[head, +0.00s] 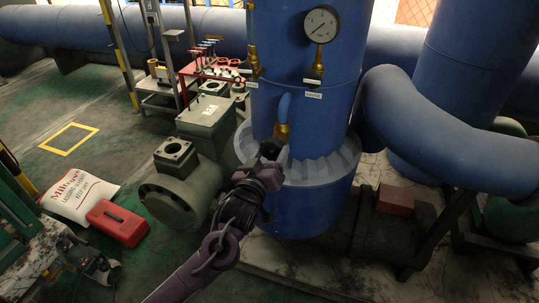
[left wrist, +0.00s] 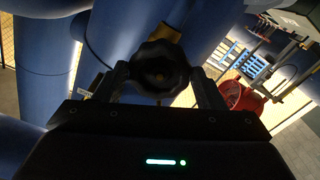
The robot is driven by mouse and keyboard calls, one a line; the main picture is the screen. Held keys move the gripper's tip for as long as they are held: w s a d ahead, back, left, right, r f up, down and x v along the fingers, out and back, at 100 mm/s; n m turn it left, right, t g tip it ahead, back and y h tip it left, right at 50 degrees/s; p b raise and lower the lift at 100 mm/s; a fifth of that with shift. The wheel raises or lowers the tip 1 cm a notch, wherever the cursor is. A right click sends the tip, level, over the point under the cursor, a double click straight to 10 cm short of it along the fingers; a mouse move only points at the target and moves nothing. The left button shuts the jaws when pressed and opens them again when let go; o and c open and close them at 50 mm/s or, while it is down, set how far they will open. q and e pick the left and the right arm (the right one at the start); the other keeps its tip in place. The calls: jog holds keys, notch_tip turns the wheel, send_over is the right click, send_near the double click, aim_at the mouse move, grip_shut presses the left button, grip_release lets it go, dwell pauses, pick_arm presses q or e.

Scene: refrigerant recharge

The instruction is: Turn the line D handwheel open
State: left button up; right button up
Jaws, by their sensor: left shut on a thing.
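A dark, lobed handwheel (left wrist: 160,66) sits between the two fingers of my left gripper (left wrist: 160,82) in the left wrist view. In the head view the wheel is mostly hidden by the gripper. I cannot read a line letter on it. My right gripper is not in view.
A pressure gauge (head: 321,24) and small brass valves with white tags are on the blue pipe (head: 286,60) above. A thick blue elbow pipe (head: 425,125) bends down at right. A red toolbox (head: 117,223) and a white sack (head: 80,195) lie on the floor at left.

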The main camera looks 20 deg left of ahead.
pick_arm(q)
jog(key=shift+r, duration=0.15)
jog(key=n+p, duration=0.1)
jog(key=n, duration=0.2)
jog(key=shift+n, duration=0.9)
jog(key=shift+r+n+p, duration=0.15)
jog(key=shift+n+p, duration=0.2)
jog(key=shift+n, duration=1.95)
